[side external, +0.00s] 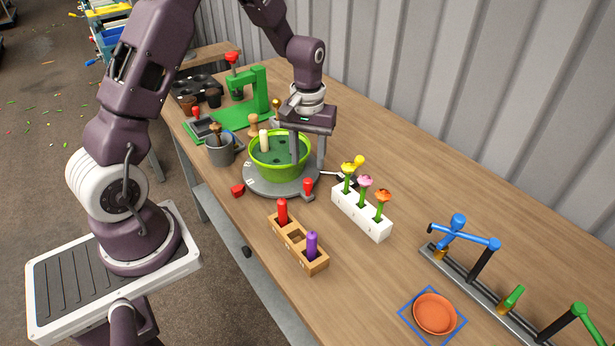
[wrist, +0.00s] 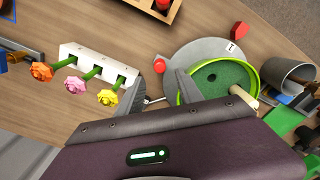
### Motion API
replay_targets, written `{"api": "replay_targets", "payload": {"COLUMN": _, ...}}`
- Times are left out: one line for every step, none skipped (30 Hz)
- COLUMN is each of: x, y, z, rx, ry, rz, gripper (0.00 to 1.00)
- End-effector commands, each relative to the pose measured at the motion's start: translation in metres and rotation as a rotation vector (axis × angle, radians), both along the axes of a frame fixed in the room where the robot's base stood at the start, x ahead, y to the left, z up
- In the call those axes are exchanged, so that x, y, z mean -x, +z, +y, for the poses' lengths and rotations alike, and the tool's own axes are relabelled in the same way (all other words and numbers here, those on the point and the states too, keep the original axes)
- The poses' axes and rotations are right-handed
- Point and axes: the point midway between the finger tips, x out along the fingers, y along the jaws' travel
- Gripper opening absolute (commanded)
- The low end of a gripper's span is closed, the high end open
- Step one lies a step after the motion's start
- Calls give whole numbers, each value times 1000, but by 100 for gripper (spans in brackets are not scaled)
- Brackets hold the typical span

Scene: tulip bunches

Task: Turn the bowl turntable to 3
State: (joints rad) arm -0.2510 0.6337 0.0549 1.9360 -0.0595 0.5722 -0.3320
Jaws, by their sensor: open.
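The bowl turntable is a grey disc (side external: 262,185) carrying a lime-green bowl (side external: 275,172) with dark green filling and a pale upright peg (side external: 264,140). In the wrist view the disc (wrist: 207,55) has a white label that appears to read 1, close to a red wedge (wrist: 238,30); the wedge (side external: 238,190) also shows in the side view. The other labels are too small or hidden to read. My gripper (side external: 307,166) is open and points down at the bowl's right side. In the wrist view its fingers (wrist: 172,80) are apart, one overlapping the bowl's edge; contact is unclear.
A red knob (side external: 308,186) stands beside the disc. A white block with flowers (side external: 362,213) and a wooden holder (side external: 297,244) stand in front. A grey pot (side external: 220,150) and green press (side external: 252,95) are behind.

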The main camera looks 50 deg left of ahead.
Motion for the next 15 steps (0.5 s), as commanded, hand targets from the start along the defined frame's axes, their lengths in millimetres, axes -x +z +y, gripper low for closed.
{"api": "replay_targets", "payload": {"x": 1, "y": -8, "z": 0, "rx": 1, "ry": 1, "rz": 3, "gripper": 43}}
{"api": "replay_targets", "payload": {"x": 1, "y": -14, "z": 0, "rx": 2, "ry": 1, "rz": 5, "gripper": 43}}
{"api": "replay_targets", "payload": {"x": 1, "y": -22, "z": 0, "rx": 2, "ry": 0, "rz": 5, "gripper": 43}}
{"api": "replay_targets", "payload": {"x": 1, "y": -28, "z": 0, "rx": 2, "ry": -1, "rz": 5, "gripper": 43}}
{"api": "replay_targets", "payload": {"x": 1, "y": -34, "z": 0, "rx": 2, "ry": -1, "rz": 5, "gripper": 43}}
{"api": "replay_targets", "payload": {"x": 1, "y": -42, "z": -1, "rx": 2, "ry": -1, "rz": 5, "gripper": 43}}
{"api": "replay_targets", "payload": {"x": 2, "y": -47, "z": -1, "rx": 2, "ry": -2, "rz": 5, "gripper": 43}}
{"api": "replay_targets", "payload": {"x": 1, "y": -52, "z": -1, "rx": 2, "ry": -2, "rz": 5, "gripper": 43}}
{"api": "replay_targets", "payload": {"x": 1, "y": -57, "z": -1, "rx": 1, "ry": -2, "rz": 4, "gripper": 43}}
{"api": "replay_targets", "payload": {"x": 1, "y": -60, "z": -1, "rx": 1, "ry": -2, "rz": 3, "gripper": 43}}
{"api": "replay_targets", "payload": {"x": 1, "y": -62, "z": -1, "rx": 1, "ry": -3, "rz": 3, "gripper": 43}}
{"api": "replay_targets", "payload": {"x": 1, "y": -65, "z": -1, "rx": 1, "ry": -3, "rz": 3, "gripper": 43}}
{"api": "replay_targets", "payload": {"x": 1, "y": -66, "z": -1, "rx": 0, "ry": -3, "rz": 2, "gripper": 43}}
{"api": "replay_targets", "payload": {"x": 1, "y": -66, "z": -1, "rx": 1, "ry": -3, "rz": 1, "gripper": 43}}
{"api": "replay_targets", "payload": {"x": 1, "y": -67, "z": -1, "rx": 1, "ry": -3, "rz": 1, "gripper": 43}}
